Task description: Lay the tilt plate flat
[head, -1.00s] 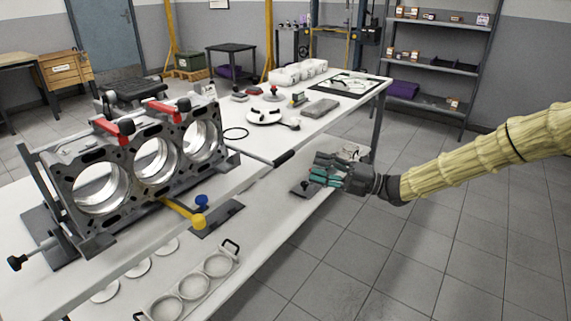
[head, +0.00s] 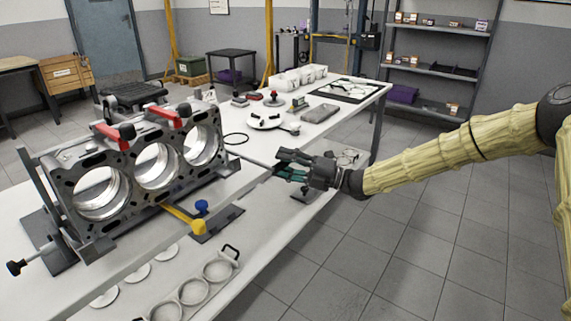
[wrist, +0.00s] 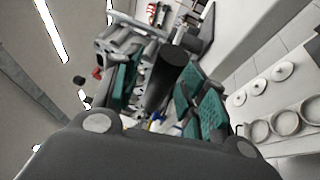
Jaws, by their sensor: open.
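The engine block (head: 150,165), with several large bores, sits tilted on a fixture on the bench at left. The tilt plate beneath it is mostly hidden by the block. A long pale bar (head: 235,190) runs from the fixture to the right. Its black grip (wrist: 167,75) shows between my finger pads in the wrist view, but my fingers hide it in the head view. My gripper (head: 284,166) is open around this grip, with teal pads on either side. I cannot tell whether the pads touch it.
A yellow lever (head: 184,218) and a blue knob (head: 201,206) are in front of the block. A white plate (head: 265,121) with small parts stands farther back. The floor at right is clear.

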